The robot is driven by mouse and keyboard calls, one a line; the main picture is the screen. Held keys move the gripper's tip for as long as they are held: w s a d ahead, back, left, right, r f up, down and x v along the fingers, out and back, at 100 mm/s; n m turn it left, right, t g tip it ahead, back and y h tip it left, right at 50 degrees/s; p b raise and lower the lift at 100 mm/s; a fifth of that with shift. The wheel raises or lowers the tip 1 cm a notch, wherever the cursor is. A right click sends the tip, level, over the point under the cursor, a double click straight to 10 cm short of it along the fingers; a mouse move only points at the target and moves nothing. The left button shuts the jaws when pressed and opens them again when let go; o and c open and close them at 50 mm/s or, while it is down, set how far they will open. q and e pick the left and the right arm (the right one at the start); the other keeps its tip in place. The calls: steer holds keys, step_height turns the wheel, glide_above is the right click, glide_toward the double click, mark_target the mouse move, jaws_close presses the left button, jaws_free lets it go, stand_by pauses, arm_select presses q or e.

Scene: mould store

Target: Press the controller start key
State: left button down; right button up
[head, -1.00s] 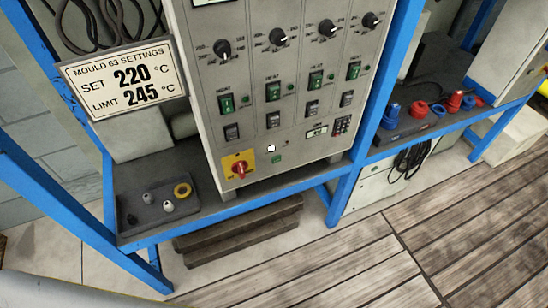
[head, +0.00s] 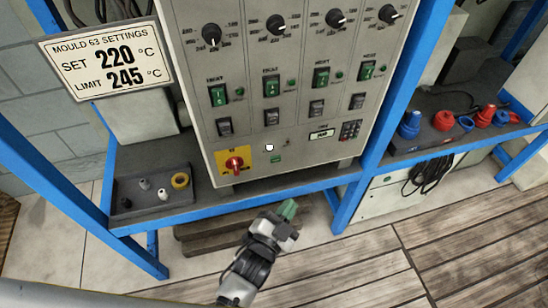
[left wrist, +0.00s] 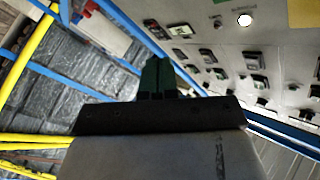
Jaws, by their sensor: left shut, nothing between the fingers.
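The grey controller panel (head: 290,110) stands upright in a blue frame. My right gripper is not in view.
A red rotary switch (head: 235,164) on a yellow plate sits left of the keys. A tray (head: 150,205) with small parts lies left on the shelf. A settings sign (head: 107,62) hangs upper left.

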mark_target(275, 159)
arm_select(q)
step_height(275, 159, up, 2)
steer(key=shift+w+d+r, duration=0.15)
steer(key=shift+r, duration=0.05)
steer(key=shift+w, duration=0.1)
steer(key=w+a+b, duration=0.1)
steer(key=w+a, duration=0.1)
steer(key=w, duration=0.6)
steer(key=shift+a+b, duration=0.4)
steer(key=shift+w, duration=0.15)
stand_by(1.7)
steer(key=shift+w+a, duration=0.15)
steer(key=shift+w, duration=0.2)
